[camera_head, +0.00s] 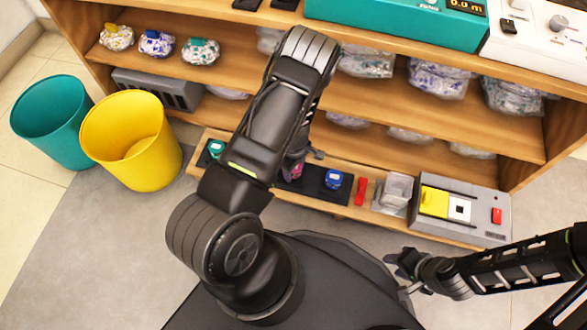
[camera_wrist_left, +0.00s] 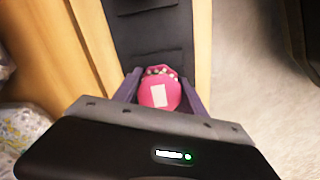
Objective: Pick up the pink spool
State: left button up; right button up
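The pink spool (camera_wrist_left: 160,92) lies on a black mat with a white label facing up. In the left wrist view it is between the two fingers of my left gripper (camera_wrist_left: 161,76), which stand apart close to its sides. I cannot tell whether they touch it. In the head view my left gripper (camera_head: 299,160) is low over the front shelf, and only a small part of the pink spool (camera_head: 296,172) shows beside it. My right gripper (camera_head: 402,262) is at lower right, away from the shelf and small in view.
A teal spool (camera_head: 216,148) and a blue spool (camera_head: 334,179) sit either side on the black mat. A red item (camera_head: 361,191), clear boxes (camera_head: 396,191) and a grey device (camera_head: 460,209) are further right. Shelves with bags rise behind. Yellow (camera_head: 130,140) and teal bins (camera_head: 52,121) stand left.

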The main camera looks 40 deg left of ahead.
pick_arm(q)
jog(key=c, duration=0.8)
notch_tip(320, 180, up, 10)
jog(key=p, duration=0.4)
dwell(0.4)
